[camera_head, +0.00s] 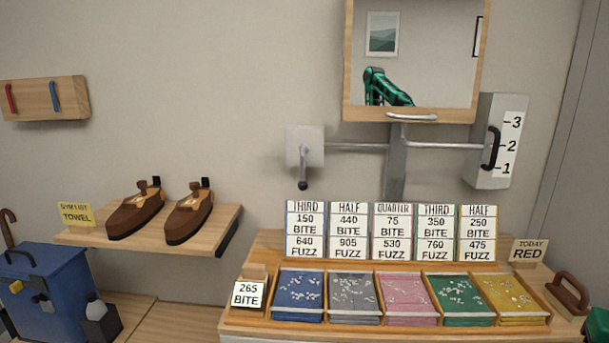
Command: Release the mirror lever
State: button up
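The wood-framed mirror (352,60) hangs on the wall at upper centre, with a silver handle (411,117) on its lower edge. A grey box (292,143) stands left of its post, with a metal lever (304,168) that hangs down to a dark knob. A rod runs from this box to the post (396,172). On the right, another rod reaches a grey box with a black handle (493,149) beside a scale marked 1 to 3; the handle sits around the 2. Which one is the mirror lever is not labelled.
Below stands a wooden tray (392,324) of coloured cloths with number cards behind. A shelf (224,222) at left holds two brown shoe-shaped things (137,216). A blue bin (50,300), a wooden-handled tool (568,293) and a RED card (528,251) flank the space.

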aim_at(303, 147)
jog(key=z, duration=1.7)
jog(key=k, duration=0.5)
jog(key=u, duration=1.75)
jog(key=i, duration=1)
jog(key=z, duration=0.05)
